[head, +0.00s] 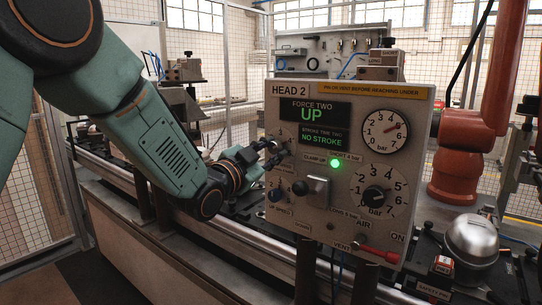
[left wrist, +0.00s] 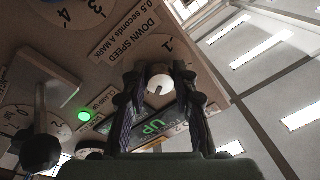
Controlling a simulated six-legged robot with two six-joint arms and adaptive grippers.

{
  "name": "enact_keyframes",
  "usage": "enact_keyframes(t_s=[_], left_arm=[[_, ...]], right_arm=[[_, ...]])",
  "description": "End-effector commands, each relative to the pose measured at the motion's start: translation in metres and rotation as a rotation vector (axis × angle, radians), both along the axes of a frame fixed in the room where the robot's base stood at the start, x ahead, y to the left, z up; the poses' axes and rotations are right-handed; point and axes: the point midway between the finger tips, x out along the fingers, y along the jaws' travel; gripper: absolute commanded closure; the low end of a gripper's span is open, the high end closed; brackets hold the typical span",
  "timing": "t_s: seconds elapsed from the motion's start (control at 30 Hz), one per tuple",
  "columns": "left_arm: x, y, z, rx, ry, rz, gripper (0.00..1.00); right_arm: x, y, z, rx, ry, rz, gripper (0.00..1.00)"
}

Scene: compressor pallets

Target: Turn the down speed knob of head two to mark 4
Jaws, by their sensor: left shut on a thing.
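The head two panel (head: 345,95) is a beige box labelled HEAD 2. In the left wrist view its label DOWN SPEED, 0.5 seconds a mark, stands beside a pale round down speed knob (left wrist: 159,86) with a dark pointer line. A mark 1 shows near the knob; the other marks are hidden by the fingers. My left gripper (head: 277,150) reaches the panel's upper left dial from the left. In the left wrist view the gripper (left wrist: 156,76) has its two dark fingers on either side of the knob, shut on it. My right gripper is not in view.
Below the gripper are another dial (head: 277,195) and a black-knobbed clamp lever (head: 301,188). A green lamp (head: 335,163) is lit. Two gauges (head: 386,131) sit at right, above a red-handled air valve (head: 378,255). A silver compressor (head: 470,240) stands at lower right.

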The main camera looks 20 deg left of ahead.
Motion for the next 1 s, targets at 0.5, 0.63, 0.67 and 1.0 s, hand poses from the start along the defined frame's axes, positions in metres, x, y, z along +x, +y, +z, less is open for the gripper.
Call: enact_keyframes(t_s=[0.5, 0.63, 0.67, 1.0], left_arm=[[-0.0007, -0.0005, -0.0016, 0.016, -0.001, -0.002, 1.0], [-0.0006, -0.0004, -0.0014, 0.016, -0.001, -0.002, 0.61], [-0.0006, -0.0005, -0.0013, 0.015, -0.002, -0.002, 0.59], [-0.0003, -0.0003, -0.0004, 0.015, -0.003, -0.002, 0.49]], right_arm=[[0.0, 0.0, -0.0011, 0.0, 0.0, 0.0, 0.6], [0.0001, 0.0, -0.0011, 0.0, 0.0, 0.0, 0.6], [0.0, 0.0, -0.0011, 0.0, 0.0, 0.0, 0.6], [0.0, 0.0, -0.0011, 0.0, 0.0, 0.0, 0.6]])
